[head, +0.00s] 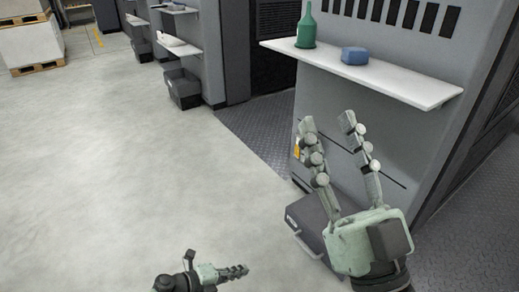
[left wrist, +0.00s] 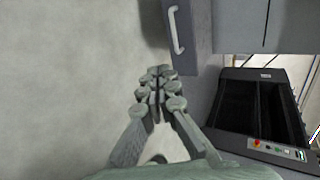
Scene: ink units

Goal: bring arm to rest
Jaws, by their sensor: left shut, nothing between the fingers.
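My left gripper (head: 243,269) is low in the head view, seen side-on, above the pale floor. In the left wrist view its fingers (left wrist: 157,76) are closed together with nothing between them. My right gripper (head: 327,120) is in the right half of the head view, its two fingers spread apart and pointing up, with nothing between them. It shows in front of the grey machine (head: 430,25), below the white shelf (head: 395,83). I cannot tell how far it is from the machine.
A dark drawer unit (head: 312,222) lies low beside the right gripper. The pale floor (head: 110,160) at left is clear. Pallets with boxes (head: 32,45) stand far left.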

